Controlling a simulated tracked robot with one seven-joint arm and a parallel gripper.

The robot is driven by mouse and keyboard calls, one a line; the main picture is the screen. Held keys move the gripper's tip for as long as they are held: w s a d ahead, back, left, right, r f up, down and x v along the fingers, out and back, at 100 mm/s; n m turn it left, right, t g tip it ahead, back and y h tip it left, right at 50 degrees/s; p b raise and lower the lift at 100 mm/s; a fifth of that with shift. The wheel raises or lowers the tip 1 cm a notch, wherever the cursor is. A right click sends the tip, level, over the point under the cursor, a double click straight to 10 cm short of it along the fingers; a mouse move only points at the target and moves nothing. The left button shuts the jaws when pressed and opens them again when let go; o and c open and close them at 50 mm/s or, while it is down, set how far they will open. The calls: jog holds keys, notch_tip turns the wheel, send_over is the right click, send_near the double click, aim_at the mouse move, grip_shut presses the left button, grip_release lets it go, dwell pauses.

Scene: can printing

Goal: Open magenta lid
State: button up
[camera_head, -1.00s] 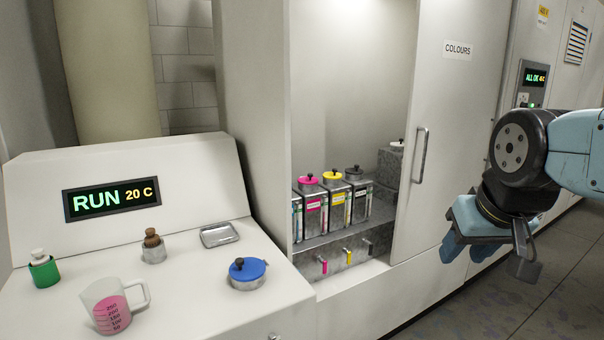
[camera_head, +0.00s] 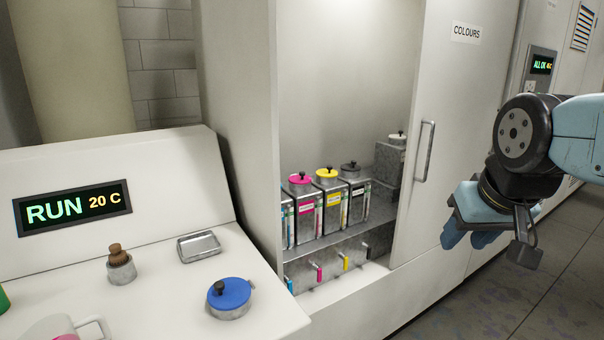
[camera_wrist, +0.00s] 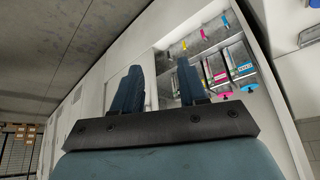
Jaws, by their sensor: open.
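The magenta lid (camera_head: 300,179) with a dark knob sits closed on a metal ink canister (camera_head: 306,212) inside the open colours cabinet. In the wrist view the image is tilted and the magenta lid (camera_wrist: 221,88) appears small, beyond my fingers. My gripper (camera_head: 455,238) hangs to the right of the cabinet, in front of the sliding door, well apart from the lid. In the wrist view my gripper (camera_wrist: 160,85) has its two blue fingers spread with nothing between them.
A yellow-lidded canister (camera_head: 331,205) and a dark-lidded canister (camera_head: 355,195) stand right of the magenta one. The cabinet door (camera_head: 440,130) has a vertical handle (camera_head: 425,150).

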jog(key=shift+o, duration=0.5)
jog(key=w+r+t, duration=0.2)
jog(key=w+t, duration=0.1)
jog(key=w, duration=1.5)
jog(key=n+t+y, duration=0.5)
jog(key=t, duration=0.1)
send_near(304, 174)
jog(key=s+d+r, duration=0.3)
jog(key=d, duration=0.3)
jog(key=s+d+r, duration=0.2)
jog(key=s+d, duration=0.1)
jog(key=d, duration=0.3)
jog(key=w+a+f+n+y, duration=0.2)
jog(key=w+a+f+y, duration=0.3)
jog(key=a+f, duration=0.25)
jog(key=x, duration=1.4)
jog(key=shift+s+a+r, duration=0.15)
jog(key=shift+a+r, duration=0.05)
jog(key=shift+r, duration=0.15)
jog(key=shift+c, duration=0.4)
